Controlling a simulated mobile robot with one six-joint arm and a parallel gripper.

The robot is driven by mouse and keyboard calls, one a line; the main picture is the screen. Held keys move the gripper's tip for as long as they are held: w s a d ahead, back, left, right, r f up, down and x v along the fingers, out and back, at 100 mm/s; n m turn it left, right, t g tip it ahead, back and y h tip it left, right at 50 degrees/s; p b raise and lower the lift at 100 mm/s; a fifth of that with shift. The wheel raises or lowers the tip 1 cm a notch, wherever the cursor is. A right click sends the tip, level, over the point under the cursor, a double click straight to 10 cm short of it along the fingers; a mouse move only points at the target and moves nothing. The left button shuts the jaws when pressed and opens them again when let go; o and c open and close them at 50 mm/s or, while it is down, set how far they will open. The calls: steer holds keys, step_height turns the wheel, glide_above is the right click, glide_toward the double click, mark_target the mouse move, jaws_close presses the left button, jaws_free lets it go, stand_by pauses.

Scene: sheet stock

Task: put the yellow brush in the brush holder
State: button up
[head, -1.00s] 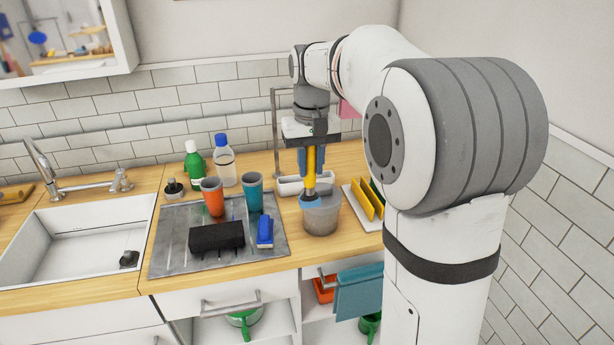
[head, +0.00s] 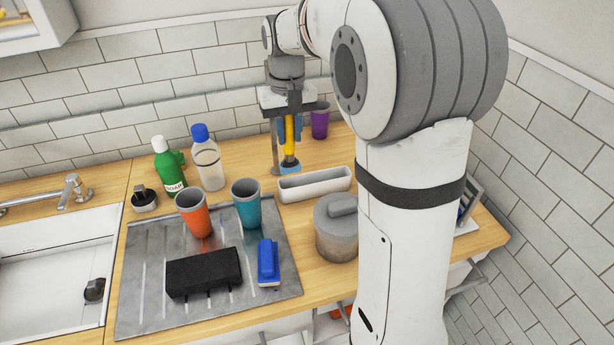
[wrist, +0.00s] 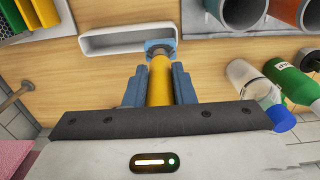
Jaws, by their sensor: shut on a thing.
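My gripper (head: 289,128) is shut on the yellow brush (head: 290,135). The brush hangs upright, with its yellow handle between the blue fingers and its blue head pointing down. A white oblong open container (head: 315,184), probably the brush holder, lies on the counter. In the head view the brush head is at its far left end. In the wrist view the brush (wrist: 160,82) has its head overlapping one end of the white container (wrist: 125,41). I cannot tell whether the head is over the rim or beside it, nor its height.
A lidded grey pot (head: 337,232) stands in front of the container. A teal cup (head: 247,205), an orange cup (head: 195,213), a blue brush (head: 267,262) and a black block (head: 204,272) are on the metal drainboard (head: 150,312). Bottles (head: 207,160) stand left; a purple cup (head: 320,124) is behind.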

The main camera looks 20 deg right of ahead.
mark_target(291, 163)
step_height(291, 163, down, 9)
steer(key=shift+s+d+r, duration=0.1)
stand_by(0.3)
steer(key=shift+f, duration=0.25)
steer(key=o, duration=1)
steer(key=shift+r, duration=0.1)
